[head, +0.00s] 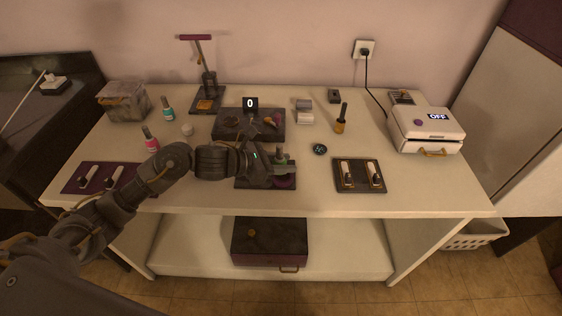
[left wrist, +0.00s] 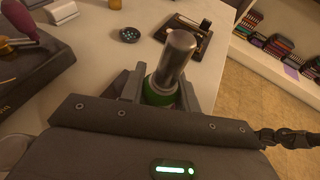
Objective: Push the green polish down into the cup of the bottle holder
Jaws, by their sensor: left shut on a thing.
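The green polish (head: 280,160) stands at the front middle of the table, over the bottle holder (head: 245,183), a dark base with purple on it. My left gripper (head: 271,160) reaches in from the left and is shut on the polish. In the left wrist view, the polish's silver cap (left wrist: 177,55) rises between the fingers, tilted in the picture, with a band of green (left wrist: 156,93) below. The fingers and hand hide the lower bottle and the cup, so I cannot tell how deep it sits. My right gripper is not in view.
Behind the holder is a dark box (head: 240,125) with a "0" display. Pink (head: 150,139) and teal (head: 168,109) polishes stand left. The table's front edge is close.

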